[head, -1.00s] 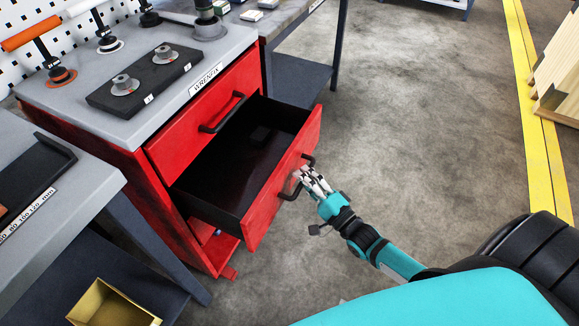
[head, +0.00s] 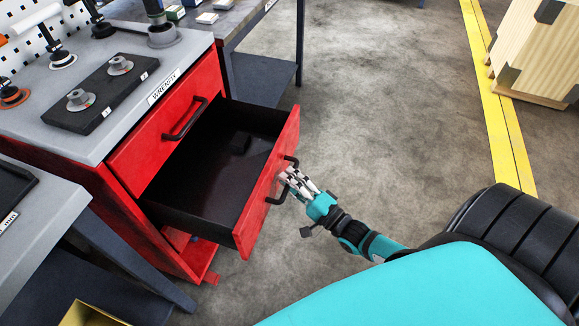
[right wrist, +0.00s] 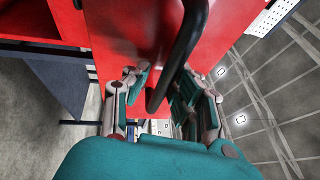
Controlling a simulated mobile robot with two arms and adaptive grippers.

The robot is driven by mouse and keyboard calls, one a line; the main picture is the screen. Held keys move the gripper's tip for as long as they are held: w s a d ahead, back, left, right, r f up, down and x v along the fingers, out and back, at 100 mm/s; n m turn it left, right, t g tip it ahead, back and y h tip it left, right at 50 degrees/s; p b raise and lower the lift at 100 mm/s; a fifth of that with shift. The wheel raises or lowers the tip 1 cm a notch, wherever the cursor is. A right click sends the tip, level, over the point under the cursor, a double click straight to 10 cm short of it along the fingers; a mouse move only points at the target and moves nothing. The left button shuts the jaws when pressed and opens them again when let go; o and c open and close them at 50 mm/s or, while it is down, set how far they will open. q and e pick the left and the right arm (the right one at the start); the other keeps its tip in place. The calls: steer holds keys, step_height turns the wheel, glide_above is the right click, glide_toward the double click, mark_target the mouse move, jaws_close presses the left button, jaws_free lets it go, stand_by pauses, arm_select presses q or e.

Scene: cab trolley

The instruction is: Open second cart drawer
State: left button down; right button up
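The red cart (head: 120,195) stands at the left in the head view. Its second drawer (head: 261,200) is pulled far out, showing a dark, mostly empty inside. The drawer's black handle (head: 291,161) is on its red front. My right gripper (head: 297,182) is at this handle. In the right wrist view the handle (right wrist: 184,48) passes between the fingers of my right gripper (right wrist: 160,82). The fingers stand apart, with a gap between the left finger and the handle. My left gripper is not in view.
The closed top drawer (head: 160,135) has its own handle. A black holder (head: 100,92) with two round parts lies on the cart top. Grey tables flank the cart. Floor right of the drawer is clear up to the yellow line (head: 495,110) and a wooden crate (head: 535,50).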

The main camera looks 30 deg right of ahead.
steer(key=shift+o, duration=0.7)
steer(key=shift+r, duration=0.15)
steer(key=v, duration=1.2)
steer(key=shift+w, duration=0.1)
